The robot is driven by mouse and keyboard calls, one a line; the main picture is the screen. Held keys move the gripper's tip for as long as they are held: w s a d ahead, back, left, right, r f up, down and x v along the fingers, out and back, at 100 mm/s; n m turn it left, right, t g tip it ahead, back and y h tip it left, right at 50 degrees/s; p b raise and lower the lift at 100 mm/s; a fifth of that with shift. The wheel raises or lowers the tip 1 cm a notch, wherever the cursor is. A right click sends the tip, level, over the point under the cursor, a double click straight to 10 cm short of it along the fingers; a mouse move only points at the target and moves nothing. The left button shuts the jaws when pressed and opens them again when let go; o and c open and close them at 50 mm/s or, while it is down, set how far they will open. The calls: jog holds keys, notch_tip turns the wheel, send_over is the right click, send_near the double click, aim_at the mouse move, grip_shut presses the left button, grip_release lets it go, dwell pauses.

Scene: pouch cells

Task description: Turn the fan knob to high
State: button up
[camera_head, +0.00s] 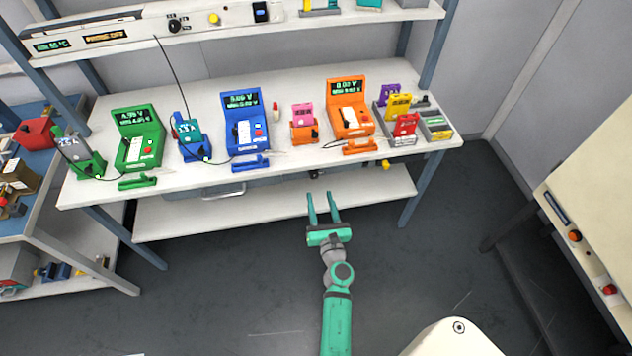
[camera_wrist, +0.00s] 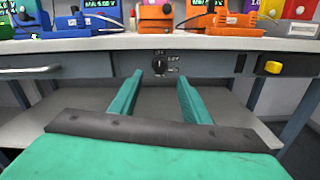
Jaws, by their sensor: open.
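A dark round knob (camera_wrist: 160,63) sits on the grey front rail under the bench edge in the wrist view. Small pale labels surround it, too blurred to read surely. In the head view, the knob shows as a small dark spot (camera_head: 313,173) under the bench edge. My green gripper (camera_head: 321,194) is open and empty in front of the bench. In the wrist view its two fingers (camera_wrist: 160,77) point toward the rail, with the knob between and beyond their tips, apart from them. Another dark knob (camera_head: 174,26) is on the upper shelf panel.
A yellow fixture (camera_wrist: 272,67) is on the rail to the right, and a handle (camera_wrist: 32,71) to the left. Green (camera_head: 140,135), blue (camera_head: 246,120) and orange (camera_head: 349,107) instruments stand on the bench. A lower shelf (camera_head: 260,208) runs beneath. Floor around my arm is clear.

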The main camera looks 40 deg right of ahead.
aim_at(314, 177)
jog(key=x, duration=0.7)
jog(key=shift+w+a, duration=0.15)
jog(key=shift+w, duration=0.25)
jog(key=shift+d, duration=0.4)
jog(key=shift+a, duration=0.15)
jog(key=c, duration=1)
